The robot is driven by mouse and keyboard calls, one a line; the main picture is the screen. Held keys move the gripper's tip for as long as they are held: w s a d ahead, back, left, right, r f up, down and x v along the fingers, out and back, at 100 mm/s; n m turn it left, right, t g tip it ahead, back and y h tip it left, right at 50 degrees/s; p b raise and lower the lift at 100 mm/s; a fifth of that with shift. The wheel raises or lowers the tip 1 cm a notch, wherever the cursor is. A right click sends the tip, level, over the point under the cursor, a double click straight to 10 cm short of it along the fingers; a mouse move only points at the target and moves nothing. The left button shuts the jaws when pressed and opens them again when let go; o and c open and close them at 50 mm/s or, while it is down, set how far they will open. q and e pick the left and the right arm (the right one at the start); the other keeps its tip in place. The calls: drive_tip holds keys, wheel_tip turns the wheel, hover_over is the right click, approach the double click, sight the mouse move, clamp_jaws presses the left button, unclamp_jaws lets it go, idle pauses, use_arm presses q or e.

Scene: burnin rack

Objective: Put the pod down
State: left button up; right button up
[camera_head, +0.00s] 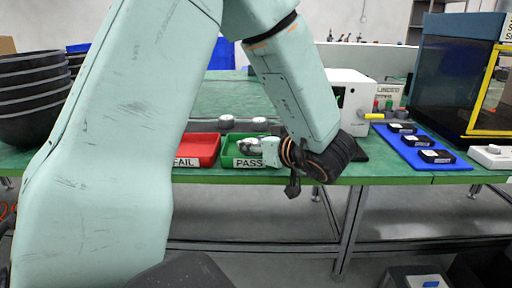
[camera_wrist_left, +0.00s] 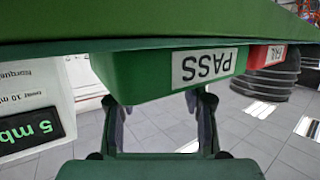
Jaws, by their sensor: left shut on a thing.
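My left arm crosses the head view, and its gripper (camera_head: 248,146) is small and grey at the green PASS tray (camera_head: 234,162). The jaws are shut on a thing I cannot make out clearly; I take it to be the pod. In the left wrist view the two fingers (camera_wrist_left: 160,118) stand apart below the PASS tray (camera_wrist_left: 140,88), whose label is upside down. The held thing's outline does not show there. Whether it touches the tray floor cannot be told. My right gripper is not in view.
The red FAIL tray (camera_head: 203,150) adjoins the PASS tray. Two round grey pieces (camera_head: 226,123) stand behind. A blue mat (camera_head: 450,162) at right holds several black blocks (camera_head: 437,156). Black bowls (camera_head: 30,95) stack at left. A white box (camera_head: 352,92) stands behind my wrist.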

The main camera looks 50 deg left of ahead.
use_arm(q)
drive_tip(key=o, duration=1.1)
drive_tip(key=shift+f, duration=0.1)
drive_tip(key=shift+o, duration=0.2)
